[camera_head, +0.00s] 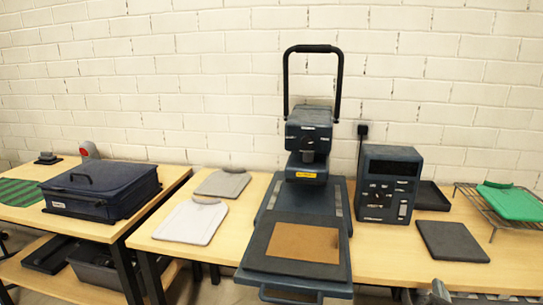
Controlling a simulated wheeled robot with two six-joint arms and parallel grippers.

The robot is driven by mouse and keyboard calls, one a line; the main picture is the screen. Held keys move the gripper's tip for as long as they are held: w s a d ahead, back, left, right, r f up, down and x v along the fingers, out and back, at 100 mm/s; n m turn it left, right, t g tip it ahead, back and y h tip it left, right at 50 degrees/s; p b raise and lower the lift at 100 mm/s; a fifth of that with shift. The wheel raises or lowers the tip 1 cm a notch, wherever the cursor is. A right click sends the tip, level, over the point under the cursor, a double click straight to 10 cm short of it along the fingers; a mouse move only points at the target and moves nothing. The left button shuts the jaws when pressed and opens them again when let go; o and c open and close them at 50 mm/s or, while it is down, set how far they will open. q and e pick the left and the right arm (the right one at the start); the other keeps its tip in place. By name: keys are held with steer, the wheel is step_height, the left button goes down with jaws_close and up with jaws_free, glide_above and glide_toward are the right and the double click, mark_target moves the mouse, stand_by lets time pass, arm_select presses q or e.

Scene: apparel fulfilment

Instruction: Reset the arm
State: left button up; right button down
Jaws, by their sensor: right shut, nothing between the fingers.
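My right gripper (437,292) shows only in small part at the bottom edge of the head view, right of the heat press's front tray. It is shut and empty, low in front of the table (390,265). Most of my right arm is out of the picture. My left gripper and arm are not in view. The dark blue heat press (308,135) stands on the table with its black handle raised. A brown pad (303,243) lies on its lower plate.
A control box (388,185) stands right of the press, with a dark flat pad (452,241) beside it. A green item (510,202) lies on a wire rack. A blue case (101,190) sits on the left table.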

steer(key=s+a+f+m+g, duration=0.3)
steer(key=s+f+m+g, duration=0.55)
steer(key=s+m, duration=0.65)
steer(key=s+a+f+m+g+y, duration=0.25)
steer(key=s+a+m, duration=0.25)
steer(key=s+m, duration=0.3)
steer(key=s+a+f+m+g+y, duration=0.25)
steer(key=s+a+m, duration=0.25)
steer(key=s, duration=0.6)
step_height(320, 180, down, 24)
steer(key=d+r+g+p, duration=0.1)
steer(key=d+p, duration=0.1)
steer(key=p, duration=0.1)
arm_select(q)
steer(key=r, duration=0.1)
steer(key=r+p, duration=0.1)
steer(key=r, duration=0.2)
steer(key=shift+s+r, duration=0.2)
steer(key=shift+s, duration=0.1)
arm_select(e)
steer(key=s+a+f+g, duration=0.1)
steer(key=s+f, duration=1.2)
steer(key=s, duration=0.2)
steer(key=shift+a, duration=0.15)
